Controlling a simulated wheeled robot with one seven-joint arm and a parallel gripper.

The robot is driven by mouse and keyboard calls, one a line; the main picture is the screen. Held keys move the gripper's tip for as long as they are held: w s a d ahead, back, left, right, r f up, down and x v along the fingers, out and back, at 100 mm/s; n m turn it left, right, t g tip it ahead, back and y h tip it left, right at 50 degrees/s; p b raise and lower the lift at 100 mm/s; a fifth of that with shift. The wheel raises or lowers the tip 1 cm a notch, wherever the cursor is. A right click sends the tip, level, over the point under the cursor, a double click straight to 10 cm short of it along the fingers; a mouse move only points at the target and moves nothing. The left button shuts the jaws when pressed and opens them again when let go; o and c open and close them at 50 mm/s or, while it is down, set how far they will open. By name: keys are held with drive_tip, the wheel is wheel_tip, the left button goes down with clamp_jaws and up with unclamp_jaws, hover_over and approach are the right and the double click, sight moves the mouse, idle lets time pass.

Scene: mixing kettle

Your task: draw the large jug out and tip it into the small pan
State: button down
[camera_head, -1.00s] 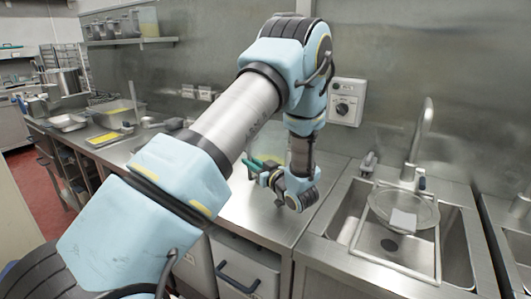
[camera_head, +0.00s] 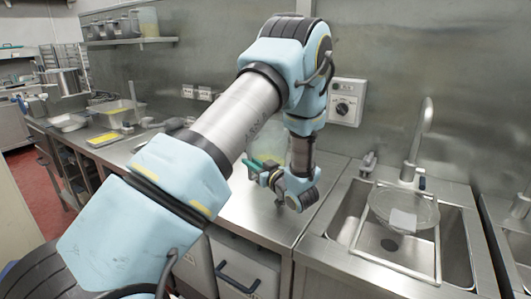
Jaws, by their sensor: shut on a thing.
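A clear jug with a yellowish tint (camera_head: 268,145) shows behind my forearm, above the steel counter (camera_head: 262,215). My gripper (camera_head: 262,171) is at the jug's lower side and is shut on it; green parts show at the grip. My arm hides the jug's left side and much of the grip. The jug looks roughly upright, but its exact tilt and any gap to the counter cannot be told. I cannot pick out the small pan with certainty.
A sink (camera_head: 395,245) at the right holds a round see-through bowl (camera_head: 385,206), with a tap (camera_head: 418,145) behind it. A wall control box (camera_head: 346,102) is close to my wrist. Clear containers and a yellow board (camera_head: 103,140) lie on the left counter. The counter below my gripper is bare.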

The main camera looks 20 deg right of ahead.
drive_tip(key=shift+r, duration=0.2)
wheel_tip(320, 180, up, 6)
drive_tip(key=p, duration=0.3)
drive_tip(key=shift+f, duration=0.1)
drive_tip(key=shift+w, duration=0.1)
